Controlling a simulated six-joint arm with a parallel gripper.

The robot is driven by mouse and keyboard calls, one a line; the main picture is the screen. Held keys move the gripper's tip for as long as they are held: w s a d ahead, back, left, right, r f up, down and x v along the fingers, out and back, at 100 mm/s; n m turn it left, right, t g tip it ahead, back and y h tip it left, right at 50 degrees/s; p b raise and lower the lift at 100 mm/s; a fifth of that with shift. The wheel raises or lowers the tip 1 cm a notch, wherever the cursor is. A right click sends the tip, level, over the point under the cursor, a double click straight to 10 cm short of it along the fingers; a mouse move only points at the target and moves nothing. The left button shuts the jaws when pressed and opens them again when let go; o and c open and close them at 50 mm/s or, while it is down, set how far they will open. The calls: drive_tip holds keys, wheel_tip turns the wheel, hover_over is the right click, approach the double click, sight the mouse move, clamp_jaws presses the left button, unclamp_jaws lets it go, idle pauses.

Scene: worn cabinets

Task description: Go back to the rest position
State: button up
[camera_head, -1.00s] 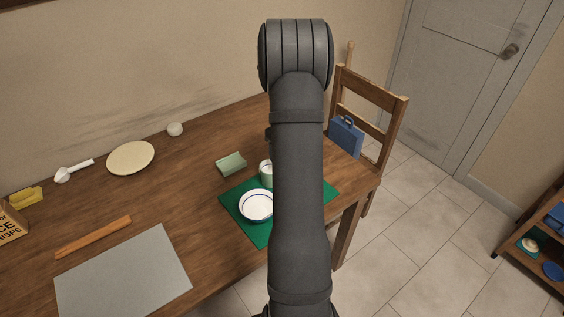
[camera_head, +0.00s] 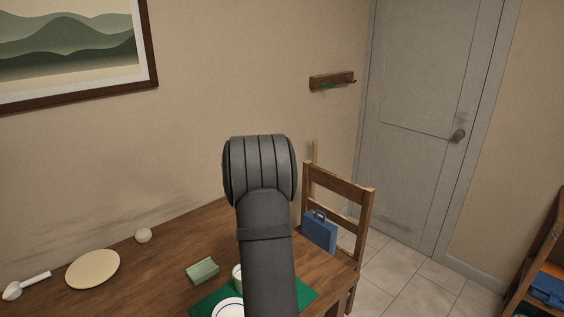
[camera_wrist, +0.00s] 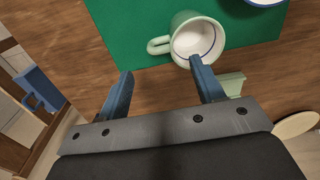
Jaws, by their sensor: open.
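My gripper (camera_wrist: 160,86) is open and empty in the wrist view, its two blue fingers apart. A pale green mug (camera_wrist: 194,40) with a white inside stands on the green mat (camera_wrist: 125,35), just beyond the fingertips. Its handle points left, between the fingers' directions, and the right fingertip overlaps the mug's rim in the picture. I cannot tell whether they touch. In the head view the mug (camera_head: 237,278) is partly hidden behind my arm, and the gripper itself is hidden. A white bowl (camera_head: 228,309) sits on the mat, cut off by the lower edge.
On the wooden table (camera_head: 150,275) lie a green block-like item (camera_head: 202,271), a cream plate (camera_head: 93,269), a small round item (camera_head: 143,235) and a white utensil (camera_head: 25,285). A chair (camera_head: 338,190) holding a blue case (camera_head: 319,232) stands at the table's right end.

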wheel_tip(320, 180, down, 10)
drive_tip(key=shift+a+r, duration=0.1)
drive_tip(key=shift+r, duration=0.15)
drive_tip(key=shift+s+r, duration=0.1)
drive_tip(key=shift+r, duration=1.85)
